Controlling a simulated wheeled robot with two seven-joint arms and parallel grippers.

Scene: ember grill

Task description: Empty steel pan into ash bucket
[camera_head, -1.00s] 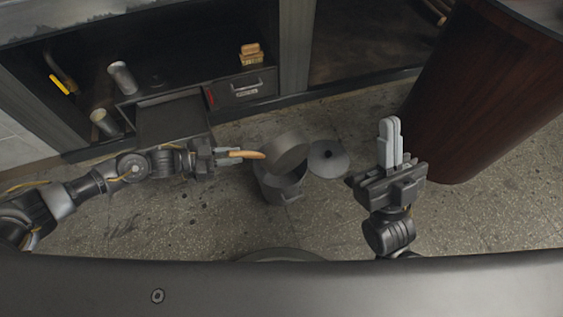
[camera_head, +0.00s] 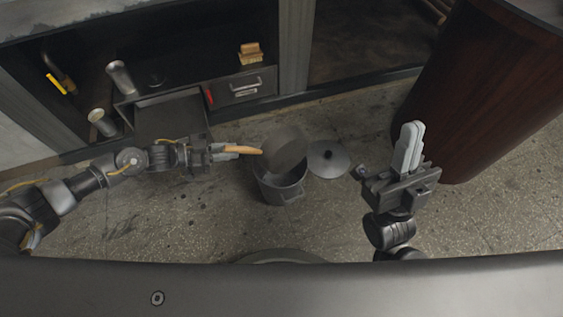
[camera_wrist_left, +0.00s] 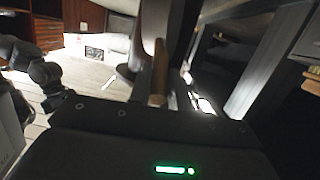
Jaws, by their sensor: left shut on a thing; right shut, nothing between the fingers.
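The steel pan (camera_head: 286,148) is tilted over the ash bucket (camera_head: 281,190), a grey metal pail on the floor. Its wooden handle (camera_head: 243,150) points left. My left gripper (camera_head: 228,153) is shut on that handle, left of the bucket; the handle also shows in the left wrist view (camera_wrist_left: 158,88). The pan hides part of the bucket's far rim, and I cannot tell what is left in the pan. My right gripper (camera_head: 409,147) is shut and empty, right of the bucket.
A round grey lid (camera_head: 327,158) with a dark knob is right of the bucket. Behind stands a dark cabinet with an open tray (camera_head: 170,115), a drawer (camera_head: 240,88) and metal cups (camera_head: 102,122). A dark red-brown rounded body (camera_head: 490,100) stands at right. Floor in front is clear.

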